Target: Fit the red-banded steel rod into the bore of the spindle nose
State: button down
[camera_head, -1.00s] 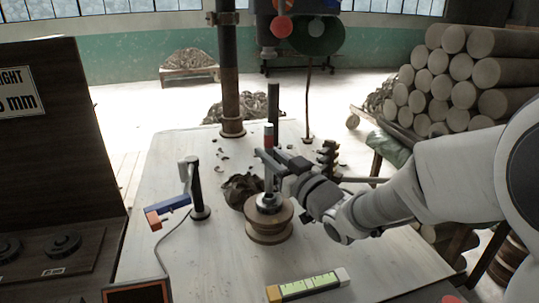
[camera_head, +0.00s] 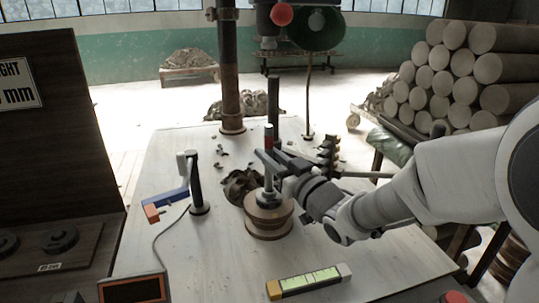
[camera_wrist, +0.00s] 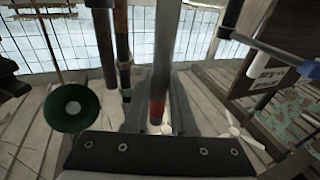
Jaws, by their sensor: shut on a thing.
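My gripper (camera_head: 264,155) is shut on the red-banded steel rod (camera_head: 268,132), which stands upright. Its red band shows just above my fingers in the head view. In the wrist view the rod (camera_wrist: 162,60) runs between my two fingers (camera_wrist: 158,105), with the red band low between them. Below my gripper, the grey spindle nose (camera_head: 269,198) sits on top of a round wooden wheel (camera_head: 268,218). The rod's lower part lines up with the nose in the head view. Whether its end is above or inside the bore, I cannot tell.
A blue and orange device on a black stand (camera_head: 198,195) is to the left. A yellow-green bar (camera_head: 309,281) lies in front. A dark crumpled heap (camera_head: 238,187) is beside the wheel. A dark stepped piece (camera_head: 328,158) stands behind my gripper.

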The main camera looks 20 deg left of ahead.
jog(key=shift+f+b, duration=1.2)
jog(key=c, duration=0.8)
grip_release()
jog(key=shift+o, duration=0.7)
jog(key=b+v, duration=0.4)
jog(key=v, duration=1.3)
jog(key=shift+s+d, duration=0.1)
jog(key=shift+d, duration=0.1)
